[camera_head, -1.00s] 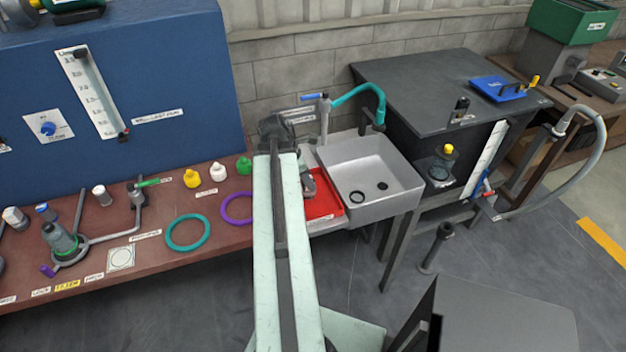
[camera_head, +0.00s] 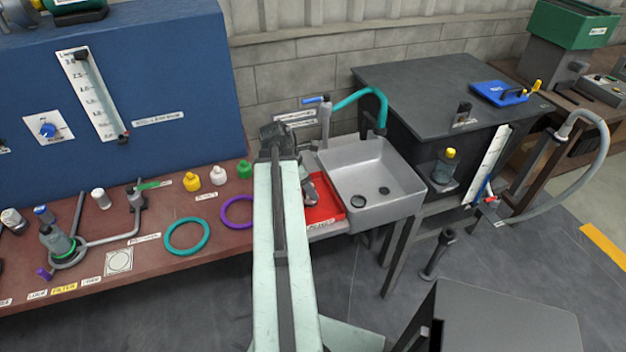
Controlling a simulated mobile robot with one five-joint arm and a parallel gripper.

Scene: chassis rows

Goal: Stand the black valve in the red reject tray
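The red reject tray (camera_head: 326,213) lies beside the left edge of the sink, and its left part is hidden behind my arm. My gripper (camera_head: 309,188) shows only in part as a grey shape over the back of the tray. My pale green arm link covers the rest, so I cannot see its fingers or anything between them. I cannot pick out the black valve with certainty. A small dark upright object (camera_head: 463,111) stands on the dark bench behind a label, too small to identify.
The grey sink (camera_head: 402,205) with a teal-hosed tap (camera_head: 362,97) is right of the tray. Yellow, white and green caps (camera_head: 218,176) and teal and purple rings (camera_head: 187,235) lie on the brown bench (camera_head: 140,255) to the left.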

